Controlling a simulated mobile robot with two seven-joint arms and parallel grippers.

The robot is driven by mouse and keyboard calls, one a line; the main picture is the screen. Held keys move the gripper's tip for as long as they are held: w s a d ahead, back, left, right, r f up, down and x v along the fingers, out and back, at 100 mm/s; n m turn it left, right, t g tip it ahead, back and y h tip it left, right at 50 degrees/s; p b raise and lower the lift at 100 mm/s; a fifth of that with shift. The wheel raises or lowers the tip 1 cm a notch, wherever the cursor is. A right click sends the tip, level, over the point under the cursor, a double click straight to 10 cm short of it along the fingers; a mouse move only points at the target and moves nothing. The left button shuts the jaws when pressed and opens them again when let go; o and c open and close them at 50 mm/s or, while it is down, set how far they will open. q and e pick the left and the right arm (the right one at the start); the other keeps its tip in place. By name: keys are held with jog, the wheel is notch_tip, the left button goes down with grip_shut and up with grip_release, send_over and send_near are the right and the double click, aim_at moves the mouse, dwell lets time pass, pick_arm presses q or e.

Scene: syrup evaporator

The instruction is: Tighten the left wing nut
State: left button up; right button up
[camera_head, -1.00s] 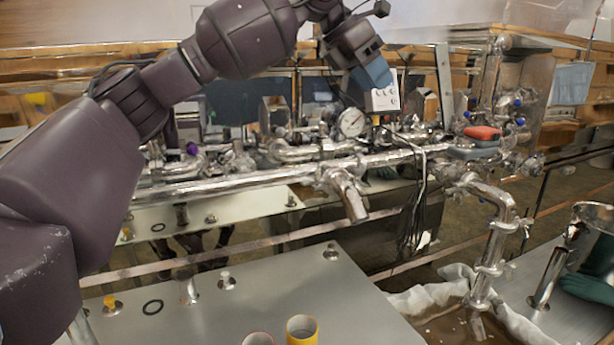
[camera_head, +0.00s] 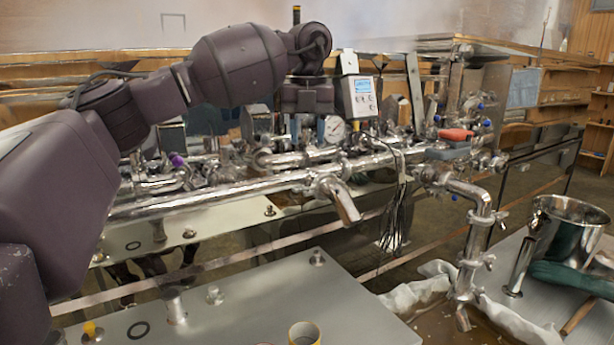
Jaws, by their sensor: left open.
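My left arm reaches in from the left and over the steel pipework. My left gripper (camera_head: 305,122) points down behind the main pipe (camera_head: 225,192), just left of the grey control box with a blue display (camera_head: 358,97) and beside the round dial gauge (camera_head: 334,129). The gripper is open; its fingertips are small and partly lost among the fittings. I see nothing between them. Pipe clamps show on the downpipe (camera_head: 478,235) at right, with small projecting hardware. I cannot tell which fitting carries the left wing nut. My right gripper is out of view.
A short angled spout (camera_head: 340,200) juts forward from the pipe. Dark cables (camera_head: 395,215) hang beside it. A red-handled item (camera_head: 456,134) rests on a grey block at right. A shiny steel pot (camera_head: 566,230) stands at far right.

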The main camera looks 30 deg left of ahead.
aim_at(308, 175)
pick_arm(q)
notch_tip(308, 175, down, 9)
dwell(0.4)
jog(key=shift+c, duration=0.4)
grip_shut()
